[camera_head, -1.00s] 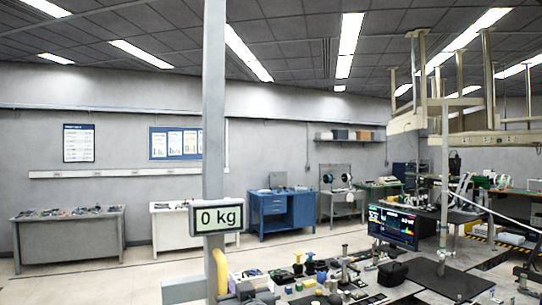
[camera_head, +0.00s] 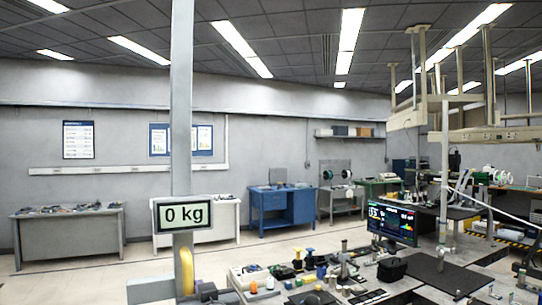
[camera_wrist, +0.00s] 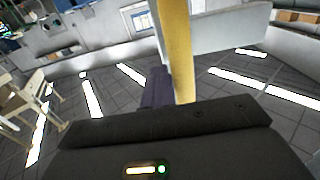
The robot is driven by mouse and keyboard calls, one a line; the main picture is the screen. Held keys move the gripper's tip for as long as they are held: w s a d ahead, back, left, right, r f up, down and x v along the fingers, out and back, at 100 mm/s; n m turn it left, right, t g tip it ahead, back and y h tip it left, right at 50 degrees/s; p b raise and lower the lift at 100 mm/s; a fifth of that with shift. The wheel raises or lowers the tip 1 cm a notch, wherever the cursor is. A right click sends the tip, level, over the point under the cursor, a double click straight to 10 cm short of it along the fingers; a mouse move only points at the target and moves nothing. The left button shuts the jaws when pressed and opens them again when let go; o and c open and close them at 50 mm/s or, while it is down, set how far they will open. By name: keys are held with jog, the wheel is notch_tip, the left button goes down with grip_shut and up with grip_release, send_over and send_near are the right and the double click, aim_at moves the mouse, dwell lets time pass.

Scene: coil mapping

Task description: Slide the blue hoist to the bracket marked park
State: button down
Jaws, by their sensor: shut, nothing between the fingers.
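A tall grey post (camera_head: 181,100) with a "0 kg" display (camera_head: 183,214) stands close in front of my head camera. A yellow bent bar (camera_head: 187,272) is below the display. No blue on the post shows, so I cannot tell whether it belongs to the blue hoist. I see no bracket readably marked park. In the wrist view my gripper (camera_wrist: 157,86) has its dark fingers together, with nothing seen between them. They are right beside a yellow bar (camera_wrist: 178,50), with a pale grey beam (camera_wrist: 225,30) behind it. Whether they touch is unclear.
A crowded bench with small parts, a black case (camera_head: 391,269) and a monitor (camera_head: 392,221) fills the lower right. Beige overhead frames (camera_head: 440,106) hang at upper right. A blue workbench (camera_head: 282,206) stands at the back wall. Open floor lies at lower left.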

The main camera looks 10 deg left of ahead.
jog(key=shift+s+a+p, duration=0.4)
jog(key=shift+s+a, duration=0.2)
jog(key=shift+a, duration=0.3)
jog(key=shift+s+a+p, duration=0.4)
jog(key=shift+s+a, duration=0.2)
jog(key=shift+a, duration=0.25)
jog(key=shift+s+a+p, duration=0.4)
jog(key=shift+s+a, duration=0.2)
jog(key=shift+a, duration=0.3)
jog(key=s+a+p, duration=0.6)
jog(key=s+a, duration=0.2)
jog(key=a, duration=0.3)
jog(key=shift+a, duration=0.3)
jog(key=shift+p, duration=0.35)
jog(key=s+a+p, duration=0.7)
jog(key=a, duration=0.4)
jog(key=shift+s+a, duration=0.25)
jog(key=shift+s, duration=0.1)
